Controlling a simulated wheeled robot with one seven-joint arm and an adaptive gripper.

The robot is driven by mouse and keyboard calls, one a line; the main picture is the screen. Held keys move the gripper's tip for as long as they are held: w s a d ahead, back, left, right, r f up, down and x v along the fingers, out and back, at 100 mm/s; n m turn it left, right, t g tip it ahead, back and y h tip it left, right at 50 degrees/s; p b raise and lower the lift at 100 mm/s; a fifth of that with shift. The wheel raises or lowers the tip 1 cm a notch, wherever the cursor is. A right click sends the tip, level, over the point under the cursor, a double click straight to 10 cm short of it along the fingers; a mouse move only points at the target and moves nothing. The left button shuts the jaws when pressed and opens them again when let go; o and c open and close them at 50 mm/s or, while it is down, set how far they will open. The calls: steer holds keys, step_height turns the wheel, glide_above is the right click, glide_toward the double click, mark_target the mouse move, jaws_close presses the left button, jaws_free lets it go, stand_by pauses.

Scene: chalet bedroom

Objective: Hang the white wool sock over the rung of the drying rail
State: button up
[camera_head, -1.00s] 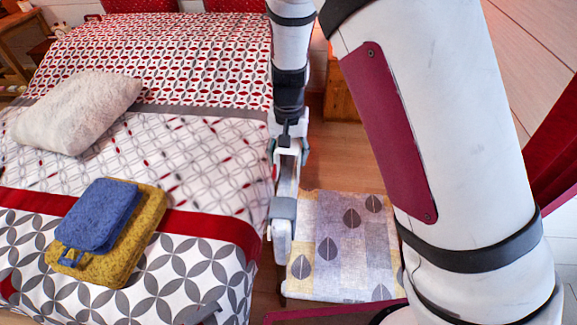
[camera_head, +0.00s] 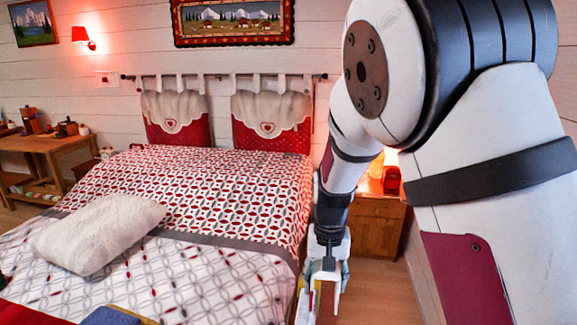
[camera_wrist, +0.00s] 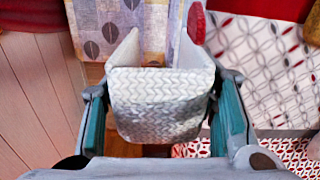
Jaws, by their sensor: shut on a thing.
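My gripper (camera_wrist: 160,118) has its two teal-padded fingers on either side of the white wool sock (camera_wrist: 155,105), a pale, braided-knit piece that it holds. The sock looks folded or bent, its upper parts spreading away from the wrist. A red patch (camera_wrist: 197,22) shows at its upper right; I cannot tell whether it belongs to the sock. In the head view my gripper (camera_head: 322,290) points down beside the bed's right edge, and the sock is hard to make out there. I cannot make out the drying rail in either current view.
The bed (camera_head: 215,190) fills the left, with a white pillow (camera_head: 98,232) and a folded blue cloth (camera_head: 110,316). A wooden nightstand (camera_head: 378,222) stands behind my arm. In the wrist view, a leaf-patterned cloth (camera_wrist: 110,30) lies beyond the sock. Bare wooden floor (camera_head: 375,300) shows right of the bed.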

steer(key=s+d+f+n, duration=0.1)
steer(key=d+f, duration=0.5)
steer(key=d, duration=0.4)
steer(key=shift+d+n, duration=0.2)
steer(key=shift+n, duration=0.1)
